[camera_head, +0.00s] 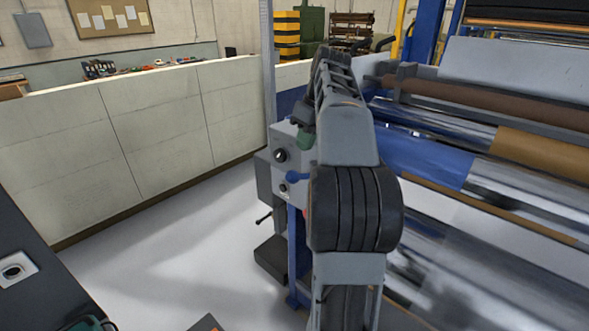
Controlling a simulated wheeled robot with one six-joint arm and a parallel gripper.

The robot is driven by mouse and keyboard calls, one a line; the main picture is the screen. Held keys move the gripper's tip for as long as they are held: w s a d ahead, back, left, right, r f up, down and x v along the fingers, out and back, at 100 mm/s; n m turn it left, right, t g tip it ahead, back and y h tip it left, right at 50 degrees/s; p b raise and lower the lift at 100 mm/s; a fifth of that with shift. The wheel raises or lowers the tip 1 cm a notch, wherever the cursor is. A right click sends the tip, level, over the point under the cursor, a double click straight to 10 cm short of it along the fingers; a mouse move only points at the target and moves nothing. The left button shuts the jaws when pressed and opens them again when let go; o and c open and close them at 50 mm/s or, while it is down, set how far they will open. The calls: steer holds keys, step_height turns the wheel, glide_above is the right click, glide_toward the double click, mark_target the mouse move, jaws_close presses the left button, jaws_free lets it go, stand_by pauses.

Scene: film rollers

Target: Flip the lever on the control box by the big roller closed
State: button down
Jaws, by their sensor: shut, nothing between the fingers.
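The grey control box (272,139) stands left of the big roller machine, just left of my arm in the picture. Its face carries a round black knob (280,155) and a smaller knob (284,188). A blue-handled lever (294,177) sticks out between them, its right end close to my arm's outline. I cannot tell the lever's exact position. My arm rises through the middle of the picture and covers the right part of the box. My gripper's fingers do not show; they are hidden behind the arm. A dark and green part (305,137) shows beside the arm, its nature unclear.
The rollers (430,155) and machine frame fill the right side. A pale low wall (150,135) runs along the left. Grey floor (170,240) between wall and machine is open. A dark surface (25,240) borders the lower left. A small black-knobbed handle (264,219) juts below the box.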

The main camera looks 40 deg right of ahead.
mark_target(295, 172)
steer(key=shift+x, duration=3.4)
